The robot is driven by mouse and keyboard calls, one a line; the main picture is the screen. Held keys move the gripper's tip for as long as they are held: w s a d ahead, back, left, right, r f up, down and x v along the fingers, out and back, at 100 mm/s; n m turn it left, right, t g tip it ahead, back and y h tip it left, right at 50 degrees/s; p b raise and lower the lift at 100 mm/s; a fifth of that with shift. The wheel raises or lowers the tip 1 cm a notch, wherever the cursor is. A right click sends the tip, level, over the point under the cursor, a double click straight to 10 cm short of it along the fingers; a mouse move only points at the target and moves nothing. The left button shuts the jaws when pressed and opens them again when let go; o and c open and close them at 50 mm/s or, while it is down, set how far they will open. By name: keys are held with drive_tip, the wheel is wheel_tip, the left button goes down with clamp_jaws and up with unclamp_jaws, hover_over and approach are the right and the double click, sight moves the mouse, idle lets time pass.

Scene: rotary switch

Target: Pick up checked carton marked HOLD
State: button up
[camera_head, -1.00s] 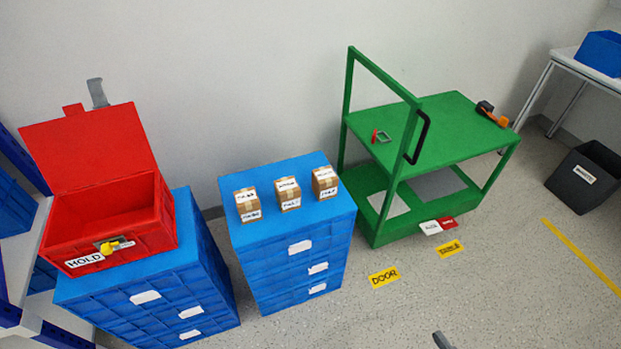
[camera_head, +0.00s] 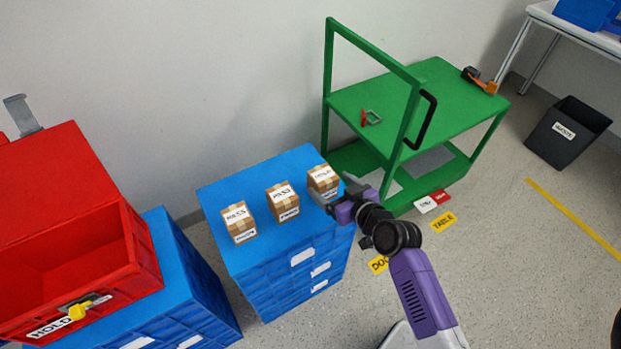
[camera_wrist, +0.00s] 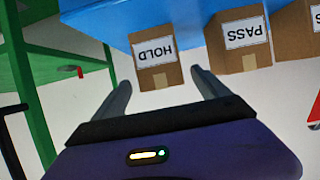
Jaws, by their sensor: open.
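The carton marked HOLD (camera_head: 322,176) is a small brown box with a white label and tape. It is the rightmost of three cartons on the blue crate stack (camera_head: 215,196). In the wrist view the HOLD carton (camera_wrist: 157,75) shows its label upside down, straight ahead of the fingers. My gripper (camera_head: 335,192) is at the right front side of this carton, partly overlapping it in the head view. In the wrist view my gripper (camera_wrist: 160,82) has its fingers apart, with the carton framed at their tips. I cannot tell whether they touch it.
A carton marked PASS (camera_wrist: 240,42) stands beside the HOLD carton, with another (camera_head: 238,221) farther left. A green trolley (camera_head: 425,100) stands close to the right. An open red box (camera_head: 80,250) is at the left. A black bin (camera_head: 566,140) stands far right.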

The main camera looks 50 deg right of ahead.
sight(318, 175)
drive_tip(key=x, duration=0.7)
drive_tip(key=shift+w, duration=0.4)
drive_tip(key=c, duration=1.7)
